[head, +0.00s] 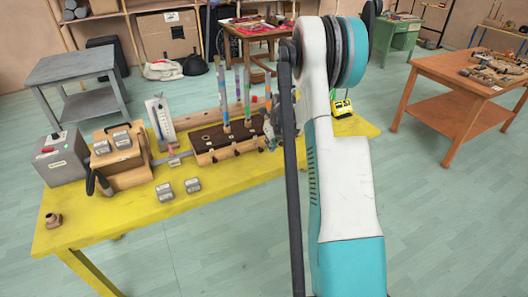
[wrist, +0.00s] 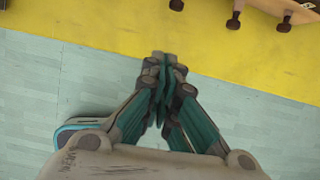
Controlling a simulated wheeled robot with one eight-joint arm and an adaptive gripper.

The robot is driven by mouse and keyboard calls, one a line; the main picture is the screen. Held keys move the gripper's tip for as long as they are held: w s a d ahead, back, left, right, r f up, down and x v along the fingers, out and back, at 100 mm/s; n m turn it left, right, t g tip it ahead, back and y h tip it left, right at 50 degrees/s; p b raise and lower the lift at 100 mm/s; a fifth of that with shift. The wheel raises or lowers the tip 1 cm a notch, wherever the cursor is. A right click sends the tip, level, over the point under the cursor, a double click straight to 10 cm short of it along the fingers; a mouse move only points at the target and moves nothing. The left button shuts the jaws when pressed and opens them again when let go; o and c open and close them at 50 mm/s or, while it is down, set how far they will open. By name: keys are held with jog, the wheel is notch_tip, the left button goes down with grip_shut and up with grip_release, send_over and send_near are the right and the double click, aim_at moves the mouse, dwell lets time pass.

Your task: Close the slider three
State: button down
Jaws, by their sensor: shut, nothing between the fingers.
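A wooden box with a dark top (head: 215,137) stands on the yellow table, with coloured upright rods rising from it and several dark knobs along its front. In the wrist view, part of its wooden edge (wrist: 296,8) shows at the top right. Dark knobs stick out there, one at the top middle (wrist: 176,4) and others to the right (wrist: 233,21). I cannot tell which is slider three. My gripper (wrist: 165,60) is shut and empty over the table's front edge, apart from the knobs. My arm hides part of the table in the head view.
The yellow table (head: 130,213) also holds a grey box (head: 62,158), a wooden block with a dark handle (head: 122,172), small grey blocks (head: 193,185), a white gauge (head: 160,120) and a yellow-green item (head: 342,107). The table's front strip is mostly clear.

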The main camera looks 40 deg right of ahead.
aim_at(260, 150)
jog(key=shift+m, duration=0.3)
jog(key=b+x, duration=0.1)
jog(key=x, duration=0.6)
jog(key=b+x, duration=0.1)
jog(key=x, duration=0.3)
jog(key=shift+s+d+f+b, duration=0.25)
jog(key=shift+s+d+b, duration=0.05)
jog(key=shift+d+b, duration=0.1)
jog(key=shift+w+d+r, duration=0.1)
jog(key=shift+w+d, duration=0.05)
jog(key=shift+w, duration=0.45)
jog(key=shift+w+d+r, duration=0.1)
jog(key=shift+w+d, duration=0.1)
jog(key=shift+w, duration=0.4)
jog(key=shift+w+d+b, duration=0.2)
jog(key=shift+w+b, duration=0.1)
jog(key=shift+w, duration=0.35)
